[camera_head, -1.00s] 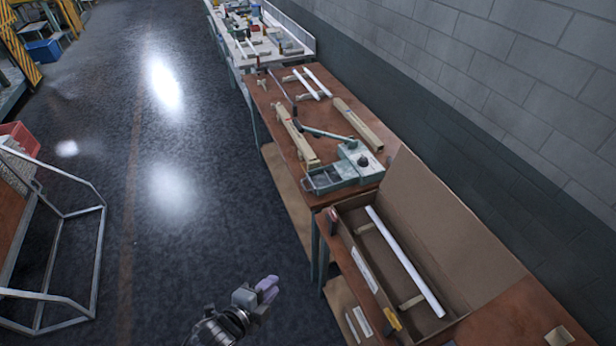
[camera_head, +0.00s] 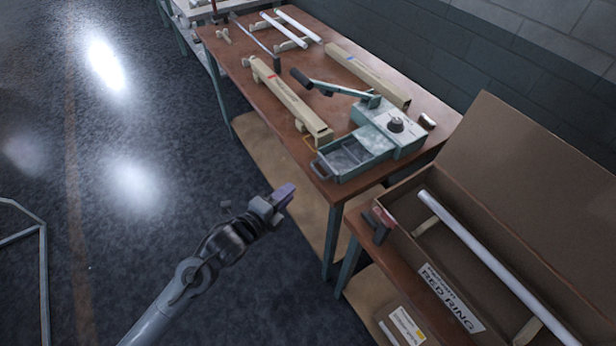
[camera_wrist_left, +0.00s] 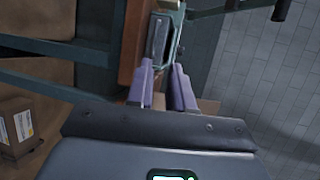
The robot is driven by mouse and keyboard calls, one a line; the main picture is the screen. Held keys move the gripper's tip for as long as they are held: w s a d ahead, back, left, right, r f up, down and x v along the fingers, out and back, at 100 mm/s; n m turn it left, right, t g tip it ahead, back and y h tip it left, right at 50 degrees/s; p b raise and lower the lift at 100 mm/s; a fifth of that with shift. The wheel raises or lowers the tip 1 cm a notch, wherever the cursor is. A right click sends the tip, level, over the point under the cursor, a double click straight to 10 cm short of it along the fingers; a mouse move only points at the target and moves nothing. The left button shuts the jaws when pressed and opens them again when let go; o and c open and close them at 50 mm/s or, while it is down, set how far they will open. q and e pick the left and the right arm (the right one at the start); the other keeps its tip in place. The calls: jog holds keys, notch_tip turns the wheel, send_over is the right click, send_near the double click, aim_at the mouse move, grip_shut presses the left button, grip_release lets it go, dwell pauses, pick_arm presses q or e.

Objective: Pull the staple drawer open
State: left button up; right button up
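The staple drawer (camera_head: 350,160) is a teal-grey tray sticking out from the teal stapler-like machine (camera_head: 395,128) at the near corner of the brown table. Its inside shows, and a grey loop handle (camera_head: 319,168) is on its front. My left gripper (camera_head: 285,193), with purple fingers, is in the air off the table's edge, below and left of the handle in the head view, apart from it. In the left wrist view the fingers (camera_wrist_left: 165,85) are apart with nothing seen gripped; the drawer front (camera_wrist_left: 158,38) shows beyond them. My right gripper is not in view.
A large open cardboard box (camera_head: 500,170) with a white tube stands at right.

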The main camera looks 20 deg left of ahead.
aim_at(312, 176)
pick_arm(q)
jog(key=b+x, duration=0.1)
jog(key=x, duration=0.3)
jog(key=b+x, duration=0.2)
jog(key=x, duration=0.2)
jog(key=f+b+x, duration=0.1)
jog(key=x, duration=0.2)
jog(key=shift+w+d+f+b, duration=0.2)
jog(key=shift+d+b, duration=0.05)
jog(key=shift+b, duration=0.1)
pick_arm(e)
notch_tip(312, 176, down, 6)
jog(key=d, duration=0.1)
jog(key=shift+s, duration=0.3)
pick_arm(q)
grip_shut()
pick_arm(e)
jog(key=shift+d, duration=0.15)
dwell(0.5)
